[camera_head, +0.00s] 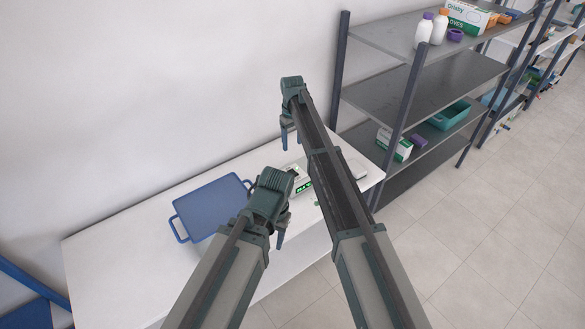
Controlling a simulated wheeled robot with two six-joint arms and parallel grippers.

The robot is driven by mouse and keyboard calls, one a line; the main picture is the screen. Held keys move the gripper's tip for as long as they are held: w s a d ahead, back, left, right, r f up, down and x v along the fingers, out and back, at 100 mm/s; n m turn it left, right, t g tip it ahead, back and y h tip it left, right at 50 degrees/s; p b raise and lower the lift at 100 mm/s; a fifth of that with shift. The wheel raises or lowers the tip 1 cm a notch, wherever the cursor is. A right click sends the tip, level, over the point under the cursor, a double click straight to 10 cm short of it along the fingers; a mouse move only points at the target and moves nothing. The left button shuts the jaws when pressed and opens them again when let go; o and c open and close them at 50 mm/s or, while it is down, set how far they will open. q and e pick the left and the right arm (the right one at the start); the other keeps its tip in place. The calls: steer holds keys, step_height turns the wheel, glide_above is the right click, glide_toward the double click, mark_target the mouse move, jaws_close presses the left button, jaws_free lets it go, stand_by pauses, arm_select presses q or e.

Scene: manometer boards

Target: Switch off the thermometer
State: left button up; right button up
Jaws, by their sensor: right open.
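A white device with a lit green display (304,187), which looks like the thermometer, lies on the white table. It is partly hidden by my arms, and I cannot make out its switch. My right gripper (290,136) is open and empty, pointing down above the back of the table, behind and a little left of the device in the picture. My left gripper (280,240) points down in front of and left of the device. Its wrist covers most of the fingers, so its opening does not show.
A blue tray (207,208) with handles lies on the table, left of my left gripper. A flat grey item (355,171) is at the table's right end, beside my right arm. A metal shelf (425,85) with bottles and boxes stands to the right. A wall rises behind the table.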

mark_target(293, 172)
steer(key=shift+f, duration=0.1)
step_height(293, 172, down, 14)
steer(key=b, duration=1.3)
steer(key=shift+b, duration=0.4)
steer(key=shift+r, duration=0.25)
jaws_close()
